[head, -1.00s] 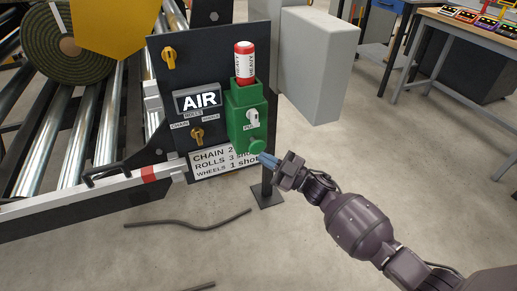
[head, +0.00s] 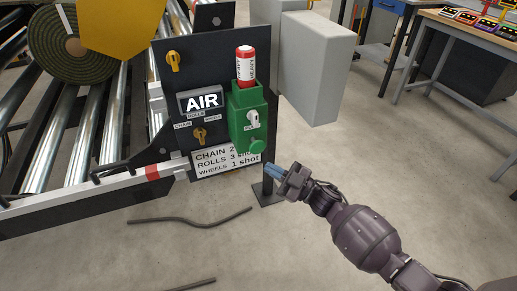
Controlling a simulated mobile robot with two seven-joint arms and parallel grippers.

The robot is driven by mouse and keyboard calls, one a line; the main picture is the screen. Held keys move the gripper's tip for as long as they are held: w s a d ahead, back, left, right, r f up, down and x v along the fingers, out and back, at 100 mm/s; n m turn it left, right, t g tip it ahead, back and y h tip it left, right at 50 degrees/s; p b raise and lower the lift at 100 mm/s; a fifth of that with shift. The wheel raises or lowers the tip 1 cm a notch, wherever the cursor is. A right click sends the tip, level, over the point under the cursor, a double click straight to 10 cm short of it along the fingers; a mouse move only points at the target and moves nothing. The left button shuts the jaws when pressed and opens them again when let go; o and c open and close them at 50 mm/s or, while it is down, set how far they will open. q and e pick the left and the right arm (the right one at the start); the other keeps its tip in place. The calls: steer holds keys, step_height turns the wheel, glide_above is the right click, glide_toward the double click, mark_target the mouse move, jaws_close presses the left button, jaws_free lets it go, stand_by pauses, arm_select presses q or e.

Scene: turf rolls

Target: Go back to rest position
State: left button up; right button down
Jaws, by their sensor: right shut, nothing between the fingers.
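My right gripper (head: 274,172) is in the head view, at the lower right of the control panel. Its blue fingertips are shut and empty, a short way from the green knob (head: 257,147). The knob sits at the bottom of a green dispenser box (head: 243,108) on the panel. A red and white canister (head: 246,68) stands upright in the top of the box. My left gripper is not in view.
The dark panel (head: 215,60) with yellow knobs stands beside a roller conveyor (head: 60,130) holding a rolled turf (head: 68,60). A grey cabinet (head: 312,70) stands behind. A workbench (head: 470,38) is at upper right. Dark hoses (head: 185,220) lie on the floor.

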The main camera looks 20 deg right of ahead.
stand_by(0.4)
arm_select(q)
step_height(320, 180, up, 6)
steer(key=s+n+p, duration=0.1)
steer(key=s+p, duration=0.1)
steer(key=p, duration=0.8)
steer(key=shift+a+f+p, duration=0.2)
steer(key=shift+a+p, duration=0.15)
arm_select(e)
steer(key=s+d+m+g+h, duration=0.1)
steer(key=s+m+h, duration=0.3)
steer(key=s, duration=0.8)
steer(key=s+d+f+m+g+h, duration=0.1)
steer(key=s+d+m+h, duration=0.2)
steer(key=s, duration=0.8)
steer(key=s+d+f+m+g+h, duration=0.1)
steer(key=s+m+h, duration=0.5)
steer(key=s, duration=0.6)
steer(key=shift+s+d+g+h, duration=0.35)
steer(key=shift+d+g+h, duration=0.25)
steer(key=shift+d+h, duration=0.4)
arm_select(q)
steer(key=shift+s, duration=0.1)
arm_select(e)
steer(key=shift+w+a, duration=0.1)
steer(key=shift+a, duration=0.05)
